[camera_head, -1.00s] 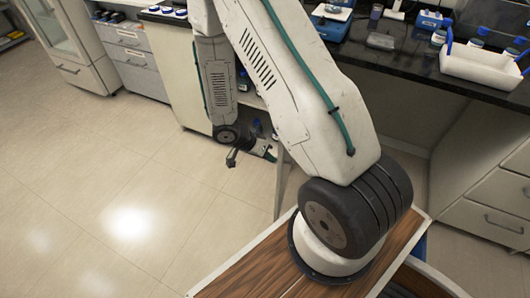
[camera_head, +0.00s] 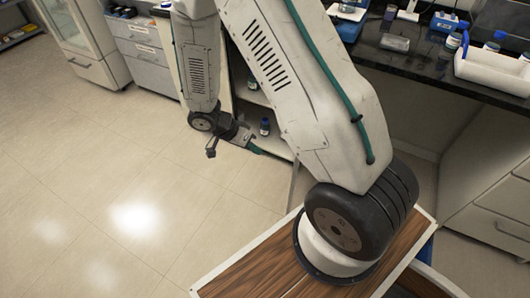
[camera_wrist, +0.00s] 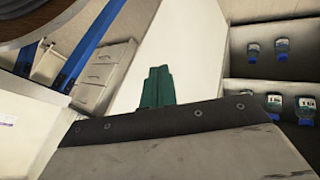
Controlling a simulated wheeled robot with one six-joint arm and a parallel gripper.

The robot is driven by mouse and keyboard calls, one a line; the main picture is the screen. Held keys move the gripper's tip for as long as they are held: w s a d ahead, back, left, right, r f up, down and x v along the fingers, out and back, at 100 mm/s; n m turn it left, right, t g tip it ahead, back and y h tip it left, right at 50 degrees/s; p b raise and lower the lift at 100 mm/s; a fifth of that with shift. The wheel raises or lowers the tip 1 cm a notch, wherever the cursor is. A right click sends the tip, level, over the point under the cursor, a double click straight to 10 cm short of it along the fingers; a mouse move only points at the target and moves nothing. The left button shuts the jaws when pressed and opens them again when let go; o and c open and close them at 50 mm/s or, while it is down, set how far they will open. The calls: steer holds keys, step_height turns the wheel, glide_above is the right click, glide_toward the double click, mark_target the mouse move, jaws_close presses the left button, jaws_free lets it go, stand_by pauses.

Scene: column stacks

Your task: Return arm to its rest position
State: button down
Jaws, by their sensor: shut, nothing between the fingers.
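My gripper (camera_head: 256,150) hangs low over the floor in the head view, in front of the open shelves under the bench. In the wrist view its green fingers (camera_wrist: 157,87) are together, with nothing between them. My arm is raised from its mount on the wooden top, bent over, with its far part hanging down on the left.
A blue-capped bottle (camera_head: 264,127) stands on an open shelf close to my gripper. Several bottles (camera_wrist: 282,48) show at right in the wrist view. The dark bench (camera_head: 420,64) carries lab items and a white tray (camera_head: 492,72). Floor (camera_head: 90,180) at left is clear.

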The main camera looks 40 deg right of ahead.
steer(key=v, duration=0.2)
steer(key=shift+s+a+r, duration=0.15)
steer(key=shift+a+r, duration=0.15)
steer(key=s+a+r+n+t+y, duration=0.1)
steer(key=s+r+n, duration=0.4)
steer(key=r, duration=0.5)
steer(key=s+a+r+n+t+y, duration=0.1)
steer(key=s+r+n, duration=0.4)
steer(key=r, duration=0.6)
steer(key=s+a+r+n+t+y, duration=0.2)
steer(key=s+r+n+t+y, duration=0.1)
steer(key=s+r, duration=0.5)
steer(key=shift+s+r+n+y, duration=0.3)
steer(key=shift+r+n+y, duration=0.4)
steer(key=shift+r+n, duration=0.7)
steer(key=shift+r+m, duration=0.2)
steer(key=shift+m, duration=0.1)
